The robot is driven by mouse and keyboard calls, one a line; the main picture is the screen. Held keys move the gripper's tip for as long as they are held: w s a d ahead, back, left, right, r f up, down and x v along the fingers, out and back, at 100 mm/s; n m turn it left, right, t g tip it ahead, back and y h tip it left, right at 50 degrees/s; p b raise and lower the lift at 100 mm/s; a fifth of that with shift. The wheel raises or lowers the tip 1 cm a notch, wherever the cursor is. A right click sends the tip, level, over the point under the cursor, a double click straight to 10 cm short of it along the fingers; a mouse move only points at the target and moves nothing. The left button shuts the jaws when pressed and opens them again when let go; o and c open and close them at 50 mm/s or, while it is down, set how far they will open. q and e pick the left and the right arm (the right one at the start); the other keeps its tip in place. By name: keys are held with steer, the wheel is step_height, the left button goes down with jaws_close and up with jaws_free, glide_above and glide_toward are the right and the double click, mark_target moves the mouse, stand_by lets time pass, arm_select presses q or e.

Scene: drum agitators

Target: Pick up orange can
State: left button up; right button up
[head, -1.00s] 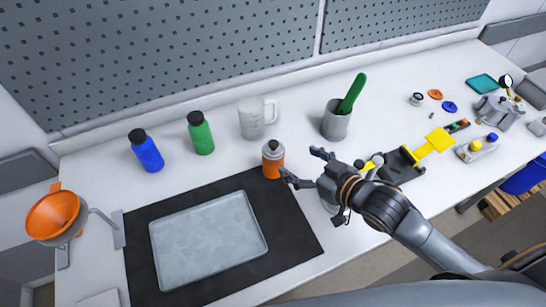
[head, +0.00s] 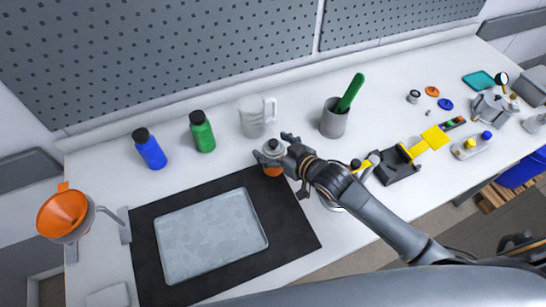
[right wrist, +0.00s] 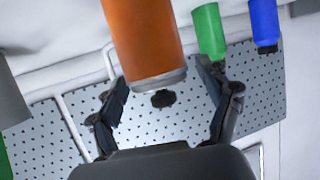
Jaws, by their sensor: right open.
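The orange can (head: 272,169) stands upright on the bench at the back edge of the black mat, with a grey top and a dark nozzle. It shows large in the right wrist view (right wrist: 143,38), between the fingers. My right gripper (head: 272,147) is open, with its fingers on either side of the can. In the right wrist view a gap shows between the can and each finger of the gripper (right wrist: 168,105). The gripper hides part of the can in the head view. My left gripper is not in view.
A blue bottle (head: 150,152), a green bottle (head: 203,135) and a white mug (head: 252,120) stand behind and left. A grey cup (head: 333,122) with a green tool stands to the right. A metal tray (head: 210,240) lies on the black mat (head: 290,232). An orange funnel (head: 62,212) is at left.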

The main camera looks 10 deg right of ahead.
steer(key=shift+s, duration=0.15)
steer(key=shift+c, duration=0.9)
steer(key=c, duration=1.5)
steer(key=shift+r, duration=0.2)
